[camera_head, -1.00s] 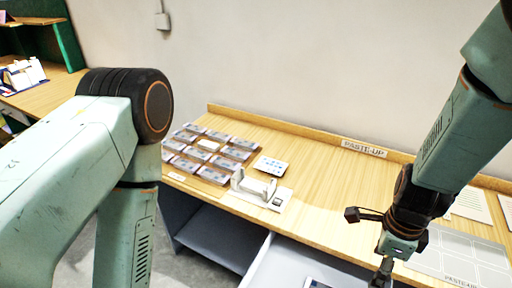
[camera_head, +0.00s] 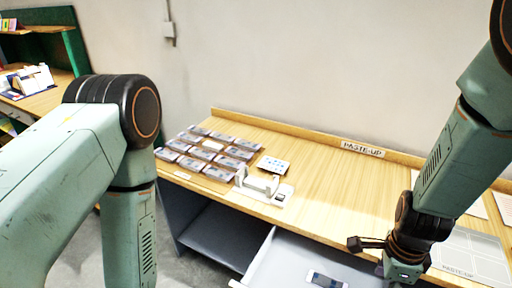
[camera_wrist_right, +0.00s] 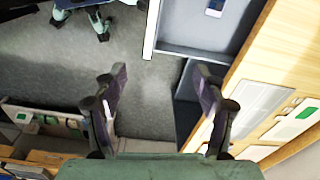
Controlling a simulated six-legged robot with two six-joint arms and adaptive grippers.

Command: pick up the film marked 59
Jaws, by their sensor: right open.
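Several small film packs (camera_head: 205,150) lie in rows on a flat board at the left end of the wooden table; their markings are too small to read. A flat bluish-white piece (camera_head: 326,280) lies in the open drawer (camera_head: 290,250) below the table's front edge; it also shows at the top of the right wrist view (camera_wrist_right: 215,8), and no number is readable on it. I cannot tell which is the film marked 59. My right gripper (camera_head: 372,258) is near the front edge, right of the drawer piece; its fingers are apart and empty in the right wrist view (camera_wrist_right: 163,78). My left gripper is out of view.
A white stand (camera_head: 258,182) and a white card with blue marks (camera_head: 272,165) are right of the packs. A gridded paste-up sheet (camera_head: 470,250) and papers lie at the right. The middle of the tabletop is clear. The open drawer juts out in front.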

